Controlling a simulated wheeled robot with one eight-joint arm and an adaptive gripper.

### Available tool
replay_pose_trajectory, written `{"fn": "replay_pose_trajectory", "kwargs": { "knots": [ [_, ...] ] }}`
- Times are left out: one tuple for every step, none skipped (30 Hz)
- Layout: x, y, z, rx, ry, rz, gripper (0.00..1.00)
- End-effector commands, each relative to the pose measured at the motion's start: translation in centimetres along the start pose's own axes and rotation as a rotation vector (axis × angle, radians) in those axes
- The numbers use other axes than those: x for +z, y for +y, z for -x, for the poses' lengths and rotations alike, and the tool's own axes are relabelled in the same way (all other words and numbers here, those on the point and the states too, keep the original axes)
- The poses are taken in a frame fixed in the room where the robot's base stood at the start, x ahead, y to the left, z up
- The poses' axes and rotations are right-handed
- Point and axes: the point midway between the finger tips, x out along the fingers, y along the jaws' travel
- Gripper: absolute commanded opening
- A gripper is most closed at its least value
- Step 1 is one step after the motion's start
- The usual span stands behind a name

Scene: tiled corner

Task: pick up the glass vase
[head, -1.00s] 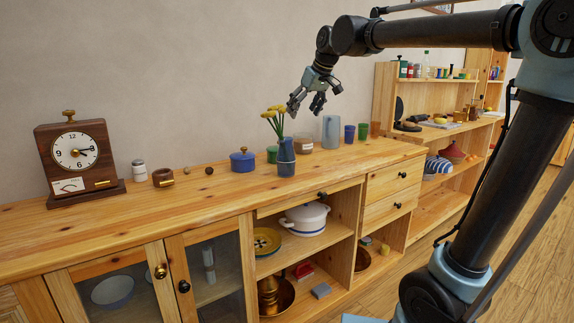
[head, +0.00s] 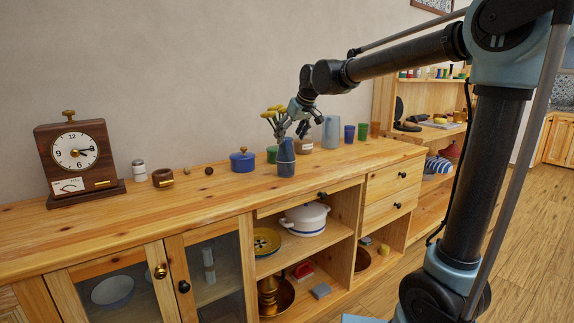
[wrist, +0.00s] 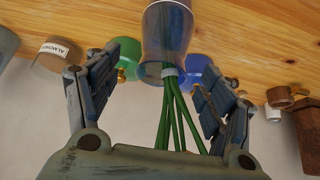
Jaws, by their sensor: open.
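The glass vase (head: 286,162) is blue and stands upright on the wooden sideboard, with yellow flowers on green stems in it. In the wrist view the vase (wrist: 167,32) appears upside down, its neck and stems between the fingers' directions. My gripper (head: 299,126) is above and slightly right of the vase, beside the flowers. In the wrist view my gripper (wrist: 160,72) is open, one finger either side of the stems, with the vase body beyond the fingertips. I see no finger contact with the glass. The flower heads are out of the wrist view.
Close around the vase are a labelled jar (wrist: 56,56), a green pot (wrist: 127,60) and a blue lidded pot (head: 243,161). A grey cylinder (head: 331,132) stands to the right. A wooden clock (head: 77,155) is far left. The sideboard's front strip (head: 200,205) is clear.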

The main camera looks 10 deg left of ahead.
Motion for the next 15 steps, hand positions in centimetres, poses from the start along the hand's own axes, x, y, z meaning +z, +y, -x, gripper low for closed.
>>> {"fn": "replay_pose_trajectory", "kwargs": {
  "knots": [
    [0.0,0.0,-0.4,0.0,0.0,0.0,0.74],
    [0.0,-0.1,-0.7,0.0,0.0,0.0,0.74],
    [0.0,-0.1,-1.2,0.0,0.0,0.0,0.74],
    [0.1,-0.1,-1.7,0.0,0.0,0.001,0.74],
    [0.1,-0.2,-2.1,0.0,0.0,0.001,0.74],
    [0.1,-0.2,-2.7,-0.001,0.0,0.001,0.74],
    [0.1,-0.2,-3.1,0.0,0.0,0.0,0.74],
    [0.1,-0.2,-3.5,0.0,0.0,0.0,0.74],
    [0.1,-0.2,-3.9,0.0,0.0,0.0,0.74],
    [0.1,-0.2,-4.2,0.0,0.0,0.0,0.74],
    [0.1,-0.2,-4.5,0.0,0.0,0.0,0.74],
    [0.1,-0.2,-4.7,0.0,0.0,0.0,0.74],
    [0.1,-0.2,-4.9,0.0,0.0,0.0,0.74],
    [0.1,-0.2,-4.9,0.0,0.0,0.0,0.74],
    [0.1,-0.2,-5.0,0.0,0.0,0.0,0.74]
  ]
}}
